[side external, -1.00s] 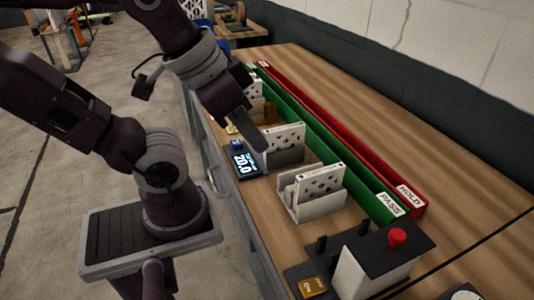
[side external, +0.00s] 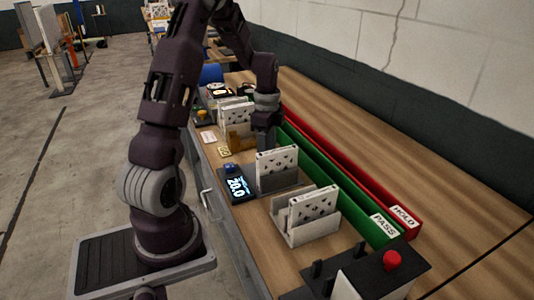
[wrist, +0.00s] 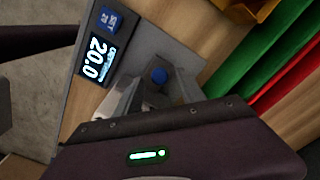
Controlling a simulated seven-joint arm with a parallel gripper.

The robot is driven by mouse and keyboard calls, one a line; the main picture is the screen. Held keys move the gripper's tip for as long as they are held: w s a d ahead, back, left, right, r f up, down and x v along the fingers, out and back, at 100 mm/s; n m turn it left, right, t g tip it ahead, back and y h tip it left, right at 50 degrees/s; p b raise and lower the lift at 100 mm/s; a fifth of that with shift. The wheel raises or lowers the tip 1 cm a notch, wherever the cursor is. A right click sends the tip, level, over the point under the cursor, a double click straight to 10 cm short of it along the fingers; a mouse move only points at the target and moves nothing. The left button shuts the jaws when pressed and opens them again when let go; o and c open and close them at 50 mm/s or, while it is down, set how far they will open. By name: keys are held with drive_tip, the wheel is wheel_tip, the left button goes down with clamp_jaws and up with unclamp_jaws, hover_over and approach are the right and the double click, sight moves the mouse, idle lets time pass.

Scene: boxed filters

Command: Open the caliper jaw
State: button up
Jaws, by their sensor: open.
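The caliper is a dark gauge with a lit display (side external: 237,188) reading 20.0 and a dark grey plate. The display also shows in the wrist view (wrist: 95,57), beside a blue button (wrist: 109,18). A white boxed filter (side external: 277,168) stands upright at the caliper in the side view. My gripper (side external: 264,143) is open, pointing down just behind that filter.
A grey holder (side external: 306,232) with white boxed filters stands in front. A green PASS bin (side external: 318,175) and red HOLD bin (side external: 345,171) run along the right. More boxed filters (side external: 236,112) stand behind. A red button (side external: 391,260) tops a dark box in front.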

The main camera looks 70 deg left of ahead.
drive_tip(key=shift+f, duration=0.85)
clamp_jaws()
idle(0.8)
